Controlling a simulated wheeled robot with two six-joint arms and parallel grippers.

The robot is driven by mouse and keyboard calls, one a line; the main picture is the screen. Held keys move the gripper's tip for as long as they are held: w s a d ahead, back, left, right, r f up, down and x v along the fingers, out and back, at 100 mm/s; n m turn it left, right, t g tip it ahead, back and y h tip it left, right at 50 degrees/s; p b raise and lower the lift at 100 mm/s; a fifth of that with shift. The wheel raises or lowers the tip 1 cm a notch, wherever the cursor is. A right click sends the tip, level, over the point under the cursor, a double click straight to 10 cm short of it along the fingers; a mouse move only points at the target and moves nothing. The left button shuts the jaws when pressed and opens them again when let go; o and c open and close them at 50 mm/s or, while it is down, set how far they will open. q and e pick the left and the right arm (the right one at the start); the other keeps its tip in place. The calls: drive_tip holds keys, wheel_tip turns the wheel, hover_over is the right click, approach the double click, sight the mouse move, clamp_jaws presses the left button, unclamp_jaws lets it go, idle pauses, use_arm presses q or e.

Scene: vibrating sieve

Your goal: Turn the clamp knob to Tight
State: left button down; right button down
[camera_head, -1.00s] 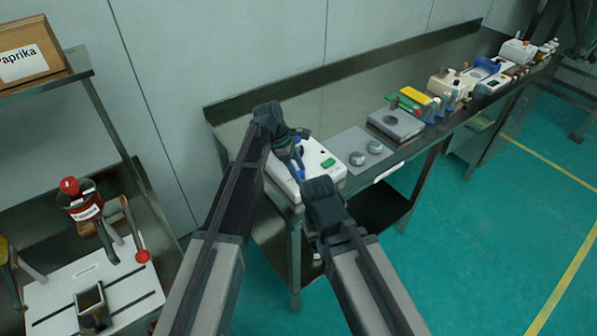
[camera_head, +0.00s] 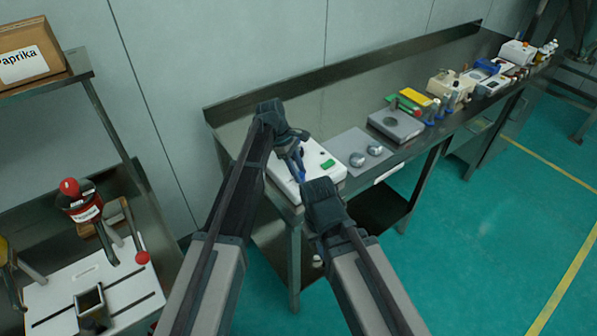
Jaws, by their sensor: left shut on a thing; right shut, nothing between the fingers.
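A white machine (camera_head: 318,150) with a green patch stands at the left end of the long steel bench. A small blue part (camera_head: 301,173), which looks like the clamp knob, sits on its top. My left gripper (camera_head: 298,164) reaches down over the machine and is shut on this blue knob. The fingers cover much of the knob, and no Tight marking can be read. My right gripper (camera_head: 318,190) is shut and empty at the machine's front side. Its fingertips are mostly hidden behind its own wrist.
A grey plate with two round metal pieces (camera_head: 357,159) lies right of the machine. A grey scale-like device (camera_head: 396,124) and several other instruments stand farther along the bench (camera_head: 275,117). At left are a paprika box (camera_head: 30,50) and a red-topped device (camera_head: 82,205).

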use_arm(q)
drive_tip(key=m+g, duration=0.1)
drive_tip(key=m, duration=0.1)
drive_tip(key=m+y, duration=0.1)
drive_tip(key=m, duration=0.2)
drive_tip(key=shift+w+d+m+g, duration=0.2)
drive_tip(key=shift+m+g, duration=0.1)
drive_tip(key=shift+g, duration=0.1)
drive_tip(key=m+y, duration=0.1)
drive_tip(key=m, duration=0.1)
drive_tip(key=m+y, duration=0.1)
drive_tip(key=m, duration=0.2)
drive_tip(key=shift+d+g, duration=0.1)
drive_tip(key=shift+g, duration=0.2)
drive_tip(key=m+y, duration=0.2)
drive_tip(key=m, duration=0.3)
drive_tip(key=shift+d+m, duration=0.1)
drive_tip(key=shift+m, duration=0.3)
drive_tip(key=m+y, duration=0.1)
drive_tip(key=m, duration=0.1)
drive_tip(key=m+y, duration=0.1)
drive_tip(key=m, duration=0.1)
drive_tip(key=shift+s+d+m+t, duration=0.1)
drive_tip(key=shift+m+t, duration=0.3)
drive_tip(key=c, duration=0.5)
unclamp_jaws()
